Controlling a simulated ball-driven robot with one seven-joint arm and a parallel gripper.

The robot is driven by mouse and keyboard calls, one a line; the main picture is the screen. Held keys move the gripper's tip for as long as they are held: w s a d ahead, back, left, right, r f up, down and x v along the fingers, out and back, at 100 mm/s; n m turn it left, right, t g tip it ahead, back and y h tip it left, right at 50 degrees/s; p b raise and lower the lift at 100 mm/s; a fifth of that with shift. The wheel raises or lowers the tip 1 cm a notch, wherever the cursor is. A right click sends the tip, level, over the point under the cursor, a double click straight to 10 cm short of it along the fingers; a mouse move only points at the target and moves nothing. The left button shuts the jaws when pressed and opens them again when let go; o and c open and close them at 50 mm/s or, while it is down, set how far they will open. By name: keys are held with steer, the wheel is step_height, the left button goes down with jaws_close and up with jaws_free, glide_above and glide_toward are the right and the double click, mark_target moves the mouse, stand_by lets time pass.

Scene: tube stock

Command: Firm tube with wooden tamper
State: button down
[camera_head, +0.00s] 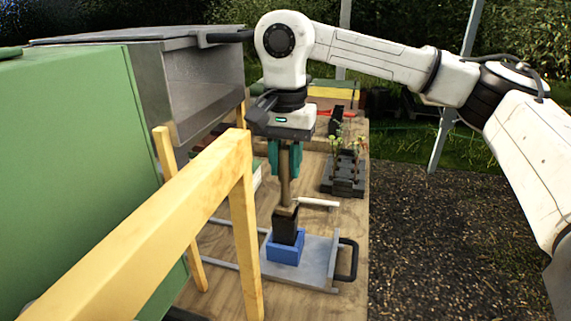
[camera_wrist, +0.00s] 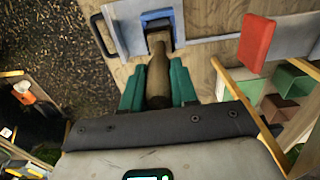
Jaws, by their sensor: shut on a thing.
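My gripper (camera_head: 286,165) has teal fingers and is shut on the upright wooden tamper (camera_head: 285,185). The tamper also shows between the fingers in the wrist view (camera_wrist: 157,80). Its lower end meets the top of a dark square tube (camera_head: 285,226); I cannot tell how far inside it reaches. The tube stands in a blue holder (camera_head: 283,252), which also shows in the wrist view (camera_wrist: 132,30). The holder sits on a grey metal plate (camera_head: 318,262) with a black handle. Soil inside the tube is hidden.
A yellow wooden frame (camera_head: 243,220) and a large green box (camera_head: 75,170) stand close on the left. A white rod (camera_head: 319,202) lies behind the plate. A dark rack with seedlings (camera_head: 344,178) stands farther back right. A red block (camera_wrist: 257,40) shows in the wrist view.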

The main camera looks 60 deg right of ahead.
steer(key=shift+r+p, duration=2.6)
steer(key=shift+r, duration=1.5)
